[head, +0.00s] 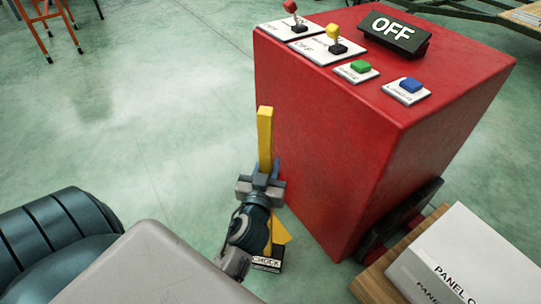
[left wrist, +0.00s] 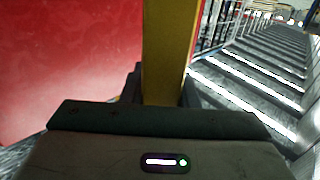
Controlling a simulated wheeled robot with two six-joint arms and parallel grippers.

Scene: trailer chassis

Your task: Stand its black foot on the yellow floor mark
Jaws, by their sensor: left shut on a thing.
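A yellow post (head: 265,140) stands roughly upright beside the red cabinet. My left gripper (head: 262,184) is shut on it around mid-height; the yellow post also shows in the left wrist view (left wrist: 165,50), in front of the jaws. Below the gripper, a yellow patch (head: 280,232) and a black piece with a white label reading "CHOCK" (head: 267,263) show partly behind my arm. I cannot tell whether the yellow patch is the floor mark or part of the post, nor whether the black piece is its foot or touches the floor. My right gripper is not in view.
The red cabinet (head: 330,160) stands close on the right, with levers, buttons and an "OFF" sign (head: 393,33) on top. A white box (head: 470,262) lies on wood at lower right. An orange stand (head: 47,25) is at far left. Green floor to the left is clear.

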